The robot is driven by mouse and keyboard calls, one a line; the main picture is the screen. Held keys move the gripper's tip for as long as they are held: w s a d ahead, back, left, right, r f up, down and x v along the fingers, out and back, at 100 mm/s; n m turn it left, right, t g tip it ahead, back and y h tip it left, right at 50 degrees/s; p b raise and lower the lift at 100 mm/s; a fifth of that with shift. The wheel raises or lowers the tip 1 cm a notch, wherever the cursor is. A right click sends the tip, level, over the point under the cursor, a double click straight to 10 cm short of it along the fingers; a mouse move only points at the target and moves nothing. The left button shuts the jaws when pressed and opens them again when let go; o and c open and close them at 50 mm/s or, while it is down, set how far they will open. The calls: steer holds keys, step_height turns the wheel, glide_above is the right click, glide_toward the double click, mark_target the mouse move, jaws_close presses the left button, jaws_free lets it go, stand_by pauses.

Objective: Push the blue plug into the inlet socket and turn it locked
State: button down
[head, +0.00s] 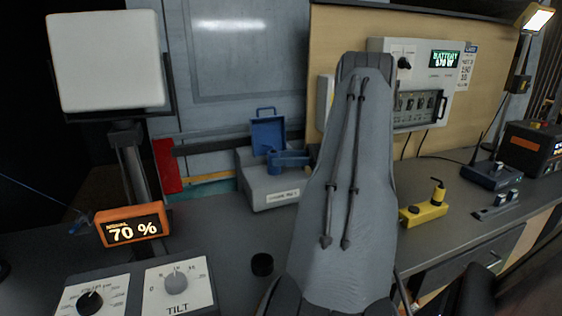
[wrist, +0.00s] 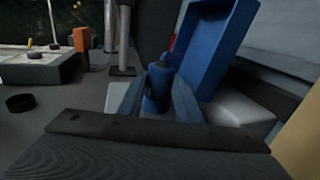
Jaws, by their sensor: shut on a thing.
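The inlet (head: 273,187) is a pale grey box with a label on its front, on the counter left of my arm in the head view. Its blue lid (head: 267,132) stands open; it also shows in the wrist view (wrist: 215,45). The blue plug (head: 290,158) is at the box's top, below the lid, partly behind my arm. In the wrist view the plug (wrist: 157,86) is upright between the two fingers of my gripper (wrist: 158,98), which is shut on it. The socket opening is hidden, so I cannot tell how deep the plug sits or whether it is turned.
A black round knob-like piece (head: 262,264) lies on the counter in front of the inlet. An orange 70 % display (head: 132,225) and a tilt control panel (head: 178,287) stand left. A yellow block (head: 424,213) and the battery unit (head: 420,85) are right of my arm.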

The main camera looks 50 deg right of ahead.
steer(key=shift+w+d+n+g+y+b, duration=0.1)
steer(key=shift+n+g+y+b, duration=0.45)
steer(key=shift+n+g+y, duration=0.35)
steer(key=c, duration=1.2)
jaws_free()
